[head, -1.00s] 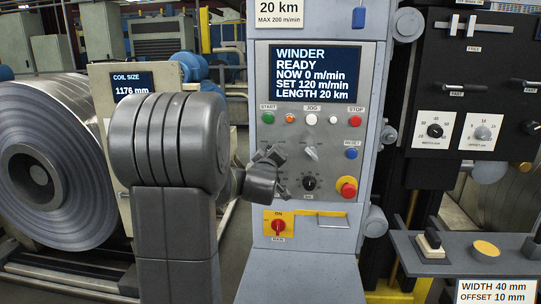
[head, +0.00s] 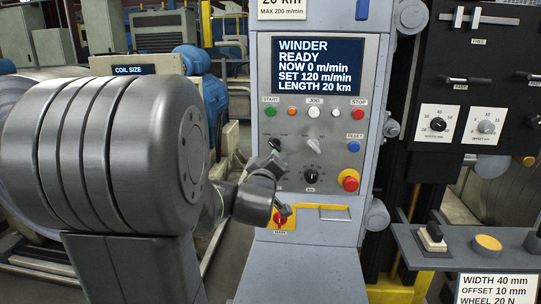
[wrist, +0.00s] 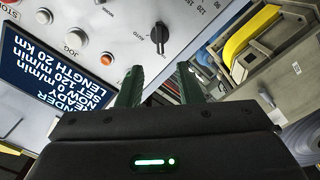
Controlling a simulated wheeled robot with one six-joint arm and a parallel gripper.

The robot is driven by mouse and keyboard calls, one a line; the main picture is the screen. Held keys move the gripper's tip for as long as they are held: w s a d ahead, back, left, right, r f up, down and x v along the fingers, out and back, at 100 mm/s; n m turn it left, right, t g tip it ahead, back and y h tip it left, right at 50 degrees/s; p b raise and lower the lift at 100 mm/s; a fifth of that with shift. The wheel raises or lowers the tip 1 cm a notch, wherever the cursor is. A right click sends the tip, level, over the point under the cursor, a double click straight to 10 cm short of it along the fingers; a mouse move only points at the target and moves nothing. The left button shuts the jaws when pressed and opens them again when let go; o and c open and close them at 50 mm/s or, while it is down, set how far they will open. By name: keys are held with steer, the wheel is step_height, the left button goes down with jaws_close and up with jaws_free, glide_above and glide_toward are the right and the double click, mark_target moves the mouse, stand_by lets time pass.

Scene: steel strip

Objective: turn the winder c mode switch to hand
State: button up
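The winder panel (head: 368,120) is upright, with a screen (head: 318,65) reading WINDER READY. A silver selector knob (head: 314,140) stands below the JOG lamps, and a black dial knob (head: 312,174) below that. My gripper (head: 283,186) is in front of the panel's lower left and hides part of it. In the wrist view my gripper (wrist: 159,76) is open, its dark green fingers apart with nothing between them. A black pointer knob (wrist: 157,36) shows beyond the fingertips, apart from them.
The red emergency stop (head: 350,180) sits right of the knobs. A yellow plate with a red main switch (head: 280,217) is close below my gripper. A shelf (head: 408,242) juts out at the right. A steel coil (head: 22,215) lies at the left.

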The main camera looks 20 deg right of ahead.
mark_target(273, 146)
steer(key=shift+v, duration=1.6)
steer(key=shift+w+d, duration=0.1)
steer(key=shift+w, duration=0.05)
steer(key=x, duration=1.3)
steer(key=shift+w+d, duration=0.15)
steer(key=shift+w, duration=0.15)
steer(key=shift+s, duration=0.1)
